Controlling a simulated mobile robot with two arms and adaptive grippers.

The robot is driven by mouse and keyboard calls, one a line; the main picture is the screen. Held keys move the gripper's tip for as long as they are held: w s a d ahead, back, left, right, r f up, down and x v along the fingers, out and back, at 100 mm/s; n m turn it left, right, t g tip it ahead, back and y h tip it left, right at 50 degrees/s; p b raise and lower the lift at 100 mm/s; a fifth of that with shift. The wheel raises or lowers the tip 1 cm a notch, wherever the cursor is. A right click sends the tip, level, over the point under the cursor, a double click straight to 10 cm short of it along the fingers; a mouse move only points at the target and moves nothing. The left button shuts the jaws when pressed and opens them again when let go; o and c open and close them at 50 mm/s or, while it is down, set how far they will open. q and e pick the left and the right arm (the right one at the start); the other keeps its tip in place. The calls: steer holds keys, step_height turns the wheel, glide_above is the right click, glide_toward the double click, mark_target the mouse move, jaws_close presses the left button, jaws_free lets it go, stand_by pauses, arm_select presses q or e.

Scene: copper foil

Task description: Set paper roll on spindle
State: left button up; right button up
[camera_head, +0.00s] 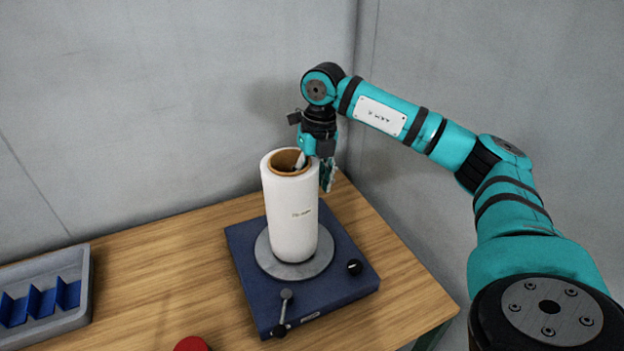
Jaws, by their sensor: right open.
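The white paper roll (290,215) stands upright on a round grey plate (268,262) on a dark blue base (340,283). Its brown core (279,161) is open at the top. The spindle is mostly hidden by the roll; a small pale piece shows at the core's opening, and I cannot tell whether it is the spindle tip or part of a finger. My right gripper (316,170) is open at the roll's top right rim, one finger by the core opening and the other outside the wall. My left gripper is not in view.
A grey tray with blue dividers (84,268) sits at the left on the wooden table (165,285). A lever with a dark knob (286,296) and a black knob (355,267) are on the base. A red round object (191,344) shows at the front edge. Grey walls stand close behind.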

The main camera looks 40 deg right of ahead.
step_height(320, 180, up, 12)
steer(key=d, duration=0.1)
steer(key=shift+s+d, duration=0.15)
stand_by(0.3)
